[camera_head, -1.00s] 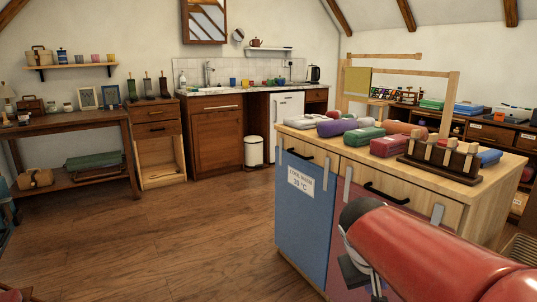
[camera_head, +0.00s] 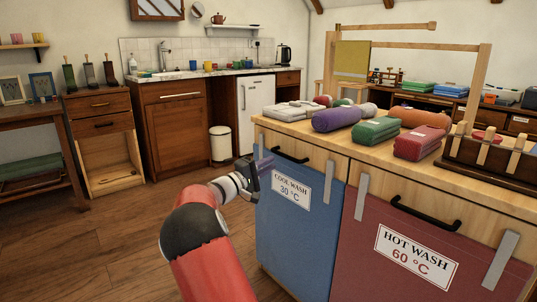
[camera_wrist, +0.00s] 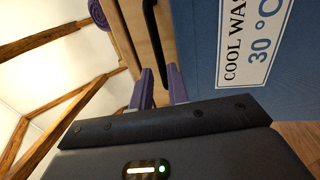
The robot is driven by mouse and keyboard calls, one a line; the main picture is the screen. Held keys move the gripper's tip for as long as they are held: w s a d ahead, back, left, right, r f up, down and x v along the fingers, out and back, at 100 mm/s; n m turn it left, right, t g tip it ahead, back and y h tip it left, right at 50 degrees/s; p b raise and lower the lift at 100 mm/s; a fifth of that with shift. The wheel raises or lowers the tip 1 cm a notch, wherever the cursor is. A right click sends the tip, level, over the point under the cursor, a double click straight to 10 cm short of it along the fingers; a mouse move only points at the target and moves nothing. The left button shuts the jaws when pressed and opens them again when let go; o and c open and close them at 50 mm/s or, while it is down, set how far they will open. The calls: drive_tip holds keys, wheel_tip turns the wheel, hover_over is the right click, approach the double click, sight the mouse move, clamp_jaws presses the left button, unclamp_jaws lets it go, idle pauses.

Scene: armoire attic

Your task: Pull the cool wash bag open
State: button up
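The cool wash bag (camera_head: 298,235) is a blue front panel with a white "COOL WASH 30 °C" label, under the wooden top, and looks closed. Its black bar handle (camera_head: 290,156) is on the wooden strip above the label. My gripper (camera_head: 264,160) is at the bag's upper left corner, left of the handle. In the wrist view my gripper (camera_wrist: 161,70) has its two purple fingers apart. The handle (camera_wrist: 150,25) runs toward the gap between them, with the blue bag (camera_wrist: 200,75) to the right. Whether the handle lies between the fingertips is hard to tell.
The red hot wash bag (camera_head: 350,260) with its own handle (camera_head: 425,214) is to the right. Rolled cloths, including a purple one (camera_head: 336,118), lie on the wooden top. A white bin (camera_head: 221,145) stands behind. Open floor (camera_head: 110,235) is to the left.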

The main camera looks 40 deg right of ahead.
sight(285, 156)
drive_tip(key=x, duration=0.7)
drive_tip(key=shift+s+d+p, duration=0.2)
drive_tip(key=shift+d+p, duration=0.05)
drive_tip(key=shift+p, duration=0.1)
clamp_jaws()
